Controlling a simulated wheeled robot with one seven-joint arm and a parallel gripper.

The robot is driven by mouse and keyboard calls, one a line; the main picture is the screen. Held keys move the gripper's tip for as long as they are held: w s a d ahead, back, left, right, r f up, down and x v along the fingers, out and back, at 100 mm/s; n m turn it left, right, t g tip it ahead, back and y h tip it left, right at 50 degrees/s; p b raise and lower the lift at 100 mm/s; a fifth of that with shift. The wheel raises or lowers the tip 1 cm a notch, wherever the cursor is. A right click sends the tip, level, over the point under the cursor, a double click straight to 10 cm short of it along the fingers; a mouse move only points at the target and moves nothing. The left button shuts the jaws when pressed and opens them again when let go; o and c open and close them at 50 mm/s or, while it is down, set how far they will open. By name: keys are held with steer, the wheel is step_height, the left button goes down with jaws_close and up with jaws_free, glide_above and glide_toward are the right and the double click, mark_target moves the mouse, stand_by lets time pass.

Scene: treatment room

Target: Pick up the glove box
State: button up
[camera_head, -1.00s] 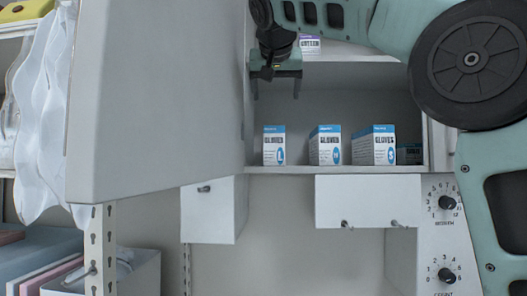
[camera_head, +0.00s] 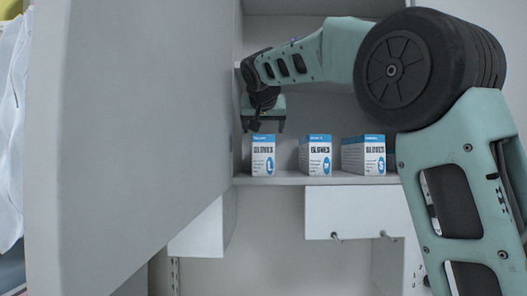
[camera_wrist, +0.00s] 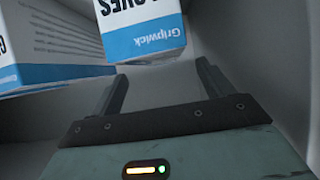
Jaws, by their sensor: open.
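Several white-and-blue glove boxes stand upright in a row on a cabinet shelf. The left box, marked L (camera_head: 263,157), is at the shelf's left end; the middle box (camera_head: 316,157) and the box marked S (camera_head: 363,157) stand to its right. My gripper (camera_head: 264,129) is open and empty, with fingers pointing down just above the L box in the head view. In the wrist view, a box with a blue "Gripwick" band (camera_wrist: 145,30) lies just ahead of the open fingers (camera_wrist: 162,80), apart from them. A second box (camera_wrist: 45,45) is to its left.
A large open cabinet door (camera_head: 135,140) stands left of the shelf (camera_head: 290,181). An upper shelf is behind my arm. Below are white drawer fronts (camera_head: 355,212). Free gaps separate the left and middle boxes.

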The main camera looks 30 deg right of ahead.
steer(key=p+x, duration=0.4)
steer(key=shift+w+d+r, duration=0.1)
steer(key=shift+w+d, duration=0.05)
steer(key=shift+d, duration=0.05)
steer(key=shift+w+d+f, duration=0.15)
steer(key=shift+w+f, duration=0.1)
steer(key=shift+f, duration=0.05)
steer(key=c, duration=1.5)
steer(key=shift+c, duration=0.9)
steer(key=shift+r, duration=0.1)
